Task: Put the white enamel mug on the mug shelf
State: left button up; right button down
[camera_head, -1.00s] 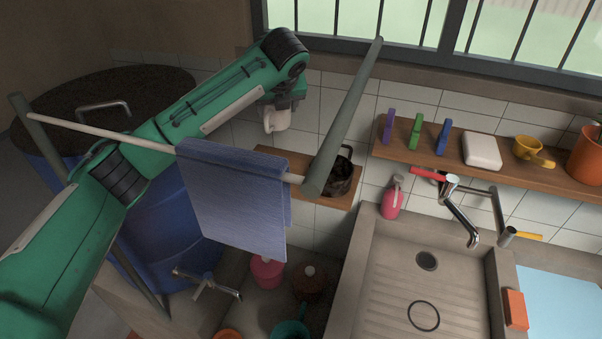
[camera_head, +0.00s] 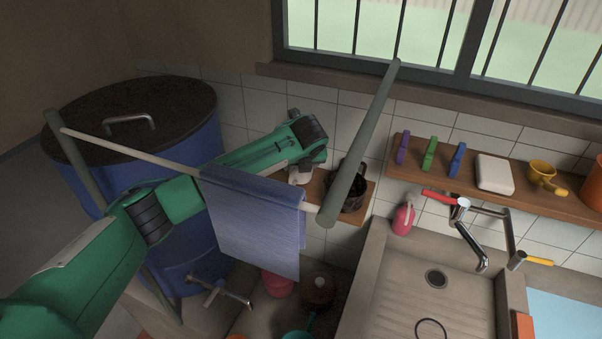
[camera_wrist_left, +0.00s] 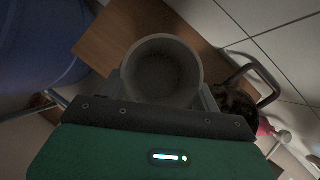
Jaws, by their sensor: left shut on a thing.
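The white enamel mug (camera_wrist_left: 165,72) is in the left wrist view, its round mouth facing the camera, between the fingers of my left gripper (camera_wrist_left: 163,92). The gripper is shut on it. In the head view a small pale part of the mug (camera_head: 300,175) shows below my left wrist; the gripper (camera_head: 300,167) is mostly hidden by the arm. The wooden mug shelf (camera_head: 315,190) is on the tiled wall just beneath, and its board shows behind the mug in the wrist view (camera_wrist_left: 128,32). I cannot tell whether the mug touches the board. My right gripper is not in view.
A dark pot or mug (camera_head: 355,192) stands on the shelf's right part, partly behind a grey-green post (camera_head: 362,140). A rail with a blue towel (camera_head: 255,220) crosses in front. A blue barrel (camera_head: 190,235) stands left. The sink (camera_head: 415,265) is right.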

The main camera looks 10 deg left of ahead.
aim_at(301, 175)
pick_arm(q)
jog(key=shift+f+p, duration=0.5)
jog(key=shift+f, duration=1.65)
jog(key=shift+f, duration=0.1)
jog(key=o, duration=0.9)
jog(key=shift+c, duration=0.2)
jog(key=shift+o, duration=0.9)
jog(key=shift+s+r, duration=0.1)
jog(key=shift+r, duration=0.1)
jog(key=b+v, duration=0.2)
jog(key=v, duration=1)
